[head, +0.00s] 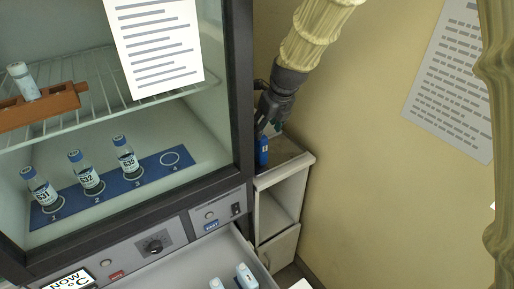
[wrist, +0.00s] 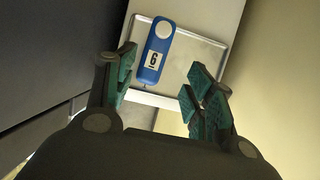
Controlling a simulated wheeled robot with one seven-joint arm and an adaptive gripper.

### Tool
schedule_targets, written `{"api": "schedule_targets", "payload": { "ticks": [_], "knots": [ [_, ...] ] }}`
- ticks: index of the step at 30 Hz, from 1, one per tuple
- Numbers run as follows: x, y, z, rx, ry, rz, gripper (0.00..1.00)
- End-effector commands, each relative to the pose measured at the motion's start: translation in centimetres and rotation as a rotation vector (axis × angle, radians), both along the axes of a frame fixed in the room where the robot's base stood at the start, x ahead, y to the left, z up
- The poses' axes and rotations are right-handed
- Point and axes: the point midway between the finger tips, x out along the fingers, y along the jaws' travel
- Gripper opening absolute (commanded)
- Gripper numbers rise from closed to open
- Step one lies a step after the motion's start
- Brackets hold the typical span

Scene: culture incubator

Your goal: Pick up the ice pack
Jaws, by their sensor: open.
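The ice pack appears to be the blue, flat, rounded block (wrist: 154,60) with a white disc at one end and a white tag bearing one digit. It lies in a shallow metal tray (wrist: 205,58). In the head view the blue block (head: 262,152) shows on the narrow cabinet beside the incubator, partly hidden by my gripper (head: 268,128). In the wrist view my gripper (wrist: 162,83) is open, its green-padded fingers apart. The block is ahead of them, nearer the left finger. Nothing is held; I cannot tell any contact.
The incubator (head: 243,90) stands close on the left, with several labelled bottles (head: 87,177) behind its glass. An open drawer (head: 205,262) with small white-and-blue items juts out below. The wall (head: 360,130) is close on the right. The cabinet (head: 278,210) has an open shelf.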

Motion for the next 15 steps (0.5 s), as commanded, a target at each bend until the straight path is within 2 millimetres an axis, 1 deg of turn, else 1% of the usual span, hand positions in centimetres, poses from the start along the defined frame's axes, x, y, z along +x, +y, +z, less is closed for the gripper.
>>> {"api": "schedule_targets", "payload": {
  "ticks": [2,5,15],
  "knots": [
    [0.1,0.1,0.0,0.002,0.000,-0.003,0.54],
    [0.2,0.2,-0.6,0.001,0.002,-0.002,0.54],
    [1.5,1.0,-4.2,0.000,0.001,-0.001,0.54]
  ]
}}
